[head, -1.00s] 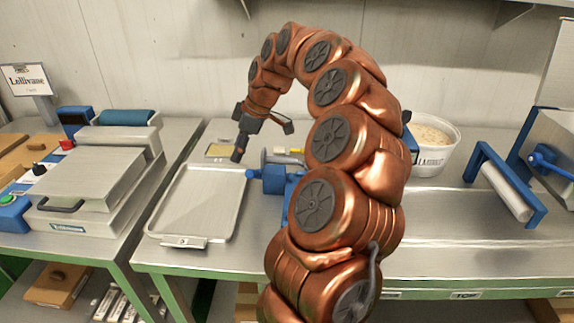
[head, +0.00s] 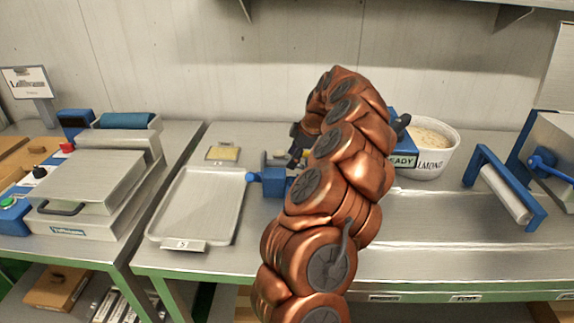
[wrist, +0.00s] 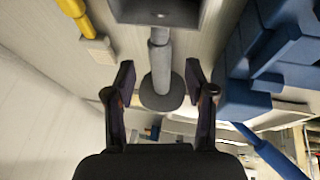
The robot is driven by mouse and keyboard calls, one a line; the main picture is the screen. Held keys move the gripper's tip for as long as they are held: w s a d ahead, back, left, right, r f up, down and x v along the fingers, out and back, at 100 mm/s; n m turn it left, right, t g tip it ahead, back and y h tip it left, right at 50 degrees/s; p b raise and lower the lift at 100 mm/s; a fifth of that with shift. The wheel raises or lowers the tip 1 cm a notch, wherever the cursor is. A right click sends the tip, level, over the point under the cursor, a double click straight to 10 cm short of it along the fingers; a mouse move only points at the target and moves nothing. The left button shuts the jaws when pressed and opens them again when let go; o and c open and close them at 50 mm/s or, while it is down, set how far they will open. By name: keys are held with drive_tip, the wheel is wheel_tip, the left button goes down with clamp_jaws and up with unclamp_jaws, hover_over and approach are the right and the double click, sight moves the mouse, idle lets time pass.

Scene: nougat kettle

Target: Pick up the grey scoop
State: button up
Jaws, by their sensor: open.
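The grey scoop (wrist: 160,61) shows in the wrist view at the top centre, with a box-shaped head at the upper edge and a round handle ending in a wide disc. My gripper (wrist: 160,80) is open, with one finger on each side of the handle near its disc end. Gaps show between the fingers and the handle; I cannot tell the depth between them. In the head view my gripper (head: 297,150) is low behind the blue device, partly hidden by my arm. The scoop is mostly or wholly hidden there.
A blue device (head: 268,181) stands close by my gripper, and blue blocks (wrist: 250,95) fill the wrist view's right. A yellow-handled tool (wrist: 86,22) is at its upper left. A metal tray (head: 200,203) lies left; an almond tub (head: 432,163) stands right. The front right table is clear.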

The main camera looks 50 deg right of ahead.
drive_tip(key=p+x, duration=0.1)
drive_tip(key=x, duration=0.3)
drive_tip(key=shift+w+f, duration=0.1)
drive_tip(key=shift+c, duration=0.4)
clamp_jaws()
